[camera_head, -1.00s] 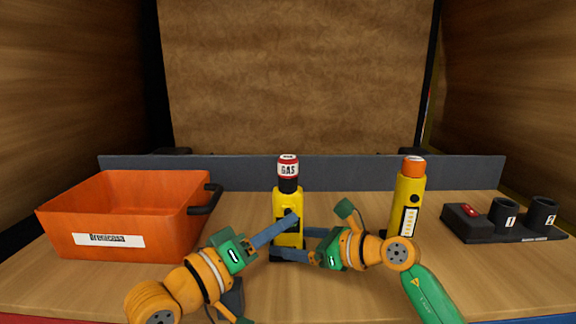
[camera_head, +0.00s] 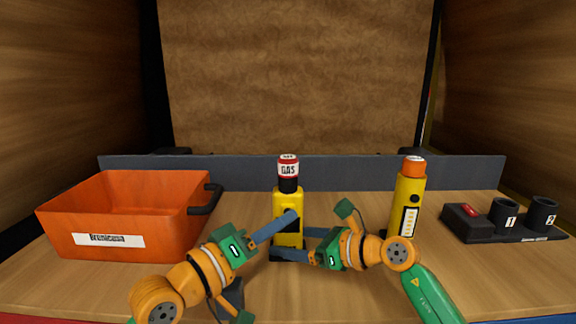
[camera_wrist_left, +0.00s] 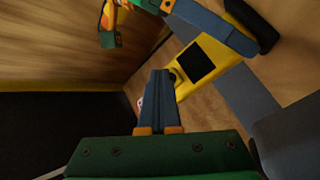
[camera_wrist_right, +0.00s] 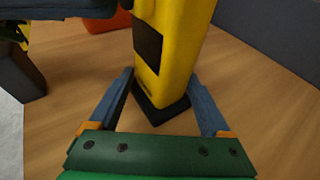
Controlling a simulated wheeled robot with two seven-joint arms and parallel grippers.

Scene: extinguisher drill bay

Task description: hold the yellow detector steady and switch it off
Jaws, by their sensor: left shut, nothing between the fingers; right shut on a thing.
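The yellow detector (camera_head: 287,201) stands upright mid-table, with a black neck and a red-and-white cap marked GAS (camera_head: 288,168). Its dark screen (camera_wrist_left: 195,62) and a round black button (camera_wrist_left: 178,76) show in the left wrist view. My right gripper (camera_head: 290,243) is shut around the detector's lower body, one finger on each side, also in the right wrist view (camera_wrist_right: 163,82). My left gripper (camera_head: 293,214) is shut and empty, its tips at the detector's front face, by the button in the left wrist view (camera_wrist_left: 160,76). Contact with the button is unclear.
An orange crate (camera_head: 180,222) with a white label stands at the left. A yellow cylinder with an orange top (camera_head: 409,190) stands right of my right gripper. A black holder with numbered cups (camera_head: 512,236) is at the far right. A grey ledge (camera_head: 350,172) runs behind.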

